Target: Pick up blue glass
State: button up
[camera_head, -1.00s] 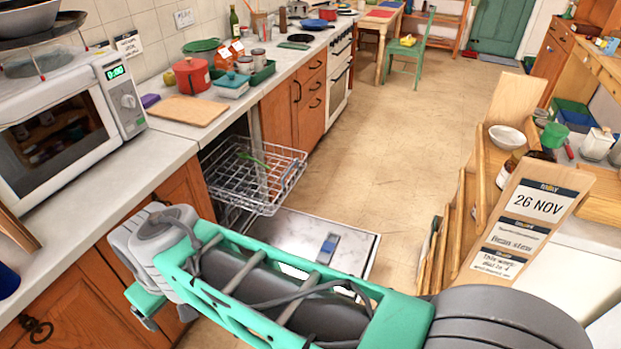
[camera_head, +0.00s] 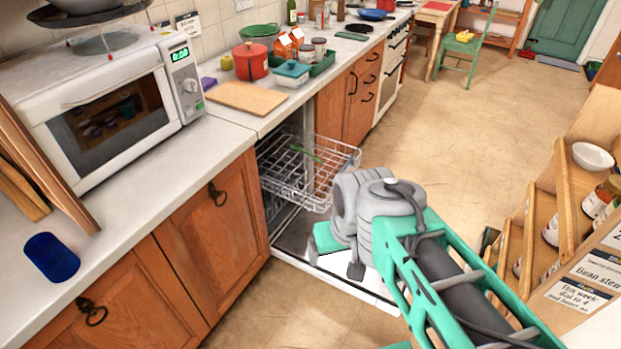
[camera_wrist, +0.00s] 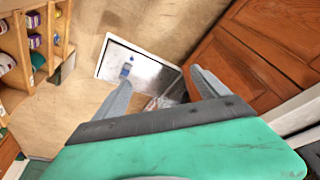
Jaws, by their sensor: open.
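The blue glass (camera_head: 52,257) is a dark blue tumbler shape on the grey counter (camera_head: 130,190) at the left of the head view, in front of the microwave. It does not show in the wrist view. My gripper (camera_wrist: 161,92) has its two grey fingers spread apart, with nothing between them in the wrist view. It is over the floor near the open dishwasher, well to the right of the glass. In the head view my arm hides part of the dishwasher door.
The microwave (camera_head: 110,105) stands behind the glass, and wooden boards (camera_head: 40,160) lean at the left edge. The dishwasher rack (camera_head: 300,170) is pulled out above its lowered door (camera_wrist: 140,68). A stepped wooden shelf (camera_head: 565,200) stands at right. Counter right of the glass is clear.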

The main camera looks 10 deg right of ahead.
aim_at(52, 256)
jog(key=u, duration=0.9)
jog(key=k, duration=1.15)
jog(key=u, duration=1.95)
jog(key=i, duration=1.3)
jog(key=z, duration=0.8)
jog(key=i, duration=0.65)
jog(key=z, duration=0.55)
